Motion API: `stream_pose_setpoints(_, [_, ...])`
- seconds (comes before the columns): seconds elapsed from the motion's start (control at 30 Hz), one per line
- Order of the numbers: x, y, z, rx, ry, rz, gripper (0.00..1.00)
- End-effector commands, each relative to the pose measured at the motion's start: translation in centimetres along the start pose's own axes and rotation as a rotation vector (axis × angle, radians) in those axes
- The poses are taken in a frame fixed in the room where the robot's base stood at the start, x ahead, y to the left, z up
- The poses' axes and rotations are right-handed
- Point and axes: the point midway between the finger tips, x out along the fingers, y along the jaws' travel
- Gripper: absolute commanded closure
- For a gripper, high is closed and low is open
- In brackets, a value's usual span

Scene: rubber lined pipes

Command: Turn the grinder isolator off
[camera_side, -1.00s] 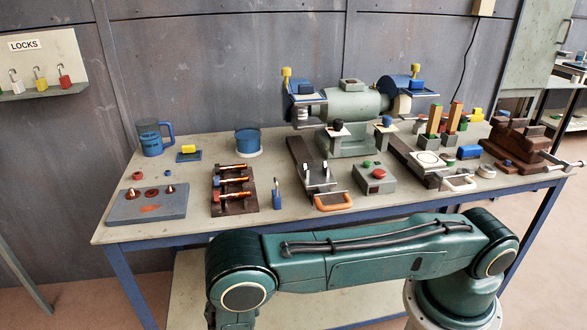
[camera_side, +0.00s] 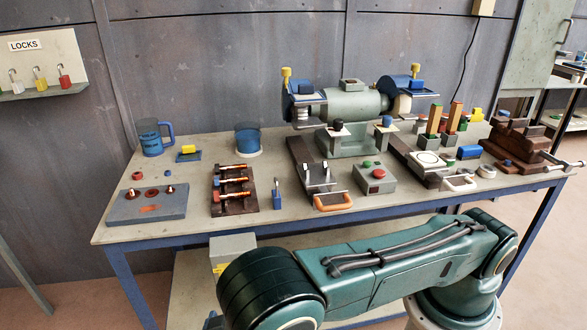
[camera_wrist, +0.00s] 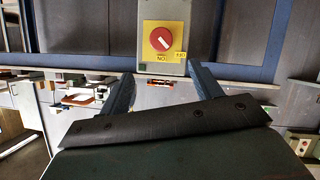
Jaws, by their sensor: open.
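The isolator is a grey box (camera_wrist: 150,12) with a yellow plate and a round red knob (camera_wrist: 162,40) at the top middle of the wrist view. A pale bar slants across the knob. The plate's lettering appears upside down, with ON below the knob and OFF at its lower right. In the side view the box (camera_side: 233,246) sits at the table's front edge, partly hidden behind my arm. My gripper (camera_wrist: 163,84) is open and empty, its two fingers apart below the box in the wrist view. It does not touch the knob. The side view hides my gripper.
The bench grinder (camera_side: 350,105) stands at the back of the table (camera_side: 115,228). A blue padlock (camera_side: 277,195), a rack of orange-marked parts (camera_side: 233,190) and a grey box with red and green buttons (camera_side: 374,178) lie near the front edge. A blue mug (camera_side: 152,140) stands back left.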

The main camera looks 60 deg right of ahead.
Motion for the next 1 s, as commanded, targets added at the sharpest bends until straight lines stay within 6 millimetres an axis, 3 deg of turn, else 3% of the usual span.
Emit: stream_pose_setpoints(1.0, [1.0, 3.3, -8.4, -0.052, -0.304, 0.023, 0.36])
